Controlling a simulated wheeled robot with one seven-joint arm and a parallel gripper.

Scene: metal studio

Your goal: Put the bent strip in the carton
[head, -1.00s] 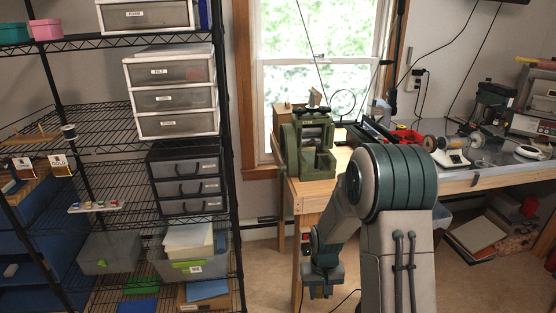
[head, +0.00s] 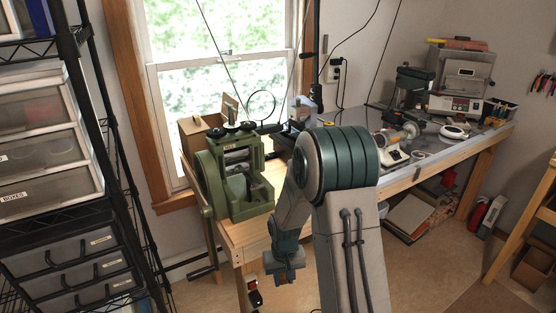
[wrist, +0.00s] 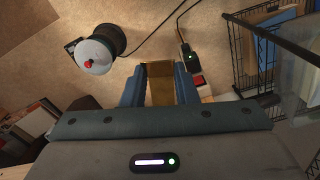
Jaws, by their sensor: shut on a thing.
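In the wrist view my gripper (wrist: 160,92) has its two blue fingers shut on a brass-coloured strip (wrist: 160,80), which shows between them. The strip's bend is hard to make out from this angle. In the head view my gripper (head: 284,272) hangs low in front of the bench, and the strip cannot be seen there. An open cardboard carton (head: 190,134) stands on the bench by the window, behind the green rolling mill, which partly hides it. My gripper is well below and apart from the carton.
The green rolling mill (head: 236,180) stands at the wooden bench's (head: 240,238) near left corner. A black wire shelf (head: 95,75) with drawer units is close on the left. In the wrist view, a spool-like thing (wrist: 97,50) and a cable are below. Open floor (head: 440,270) shows at right.

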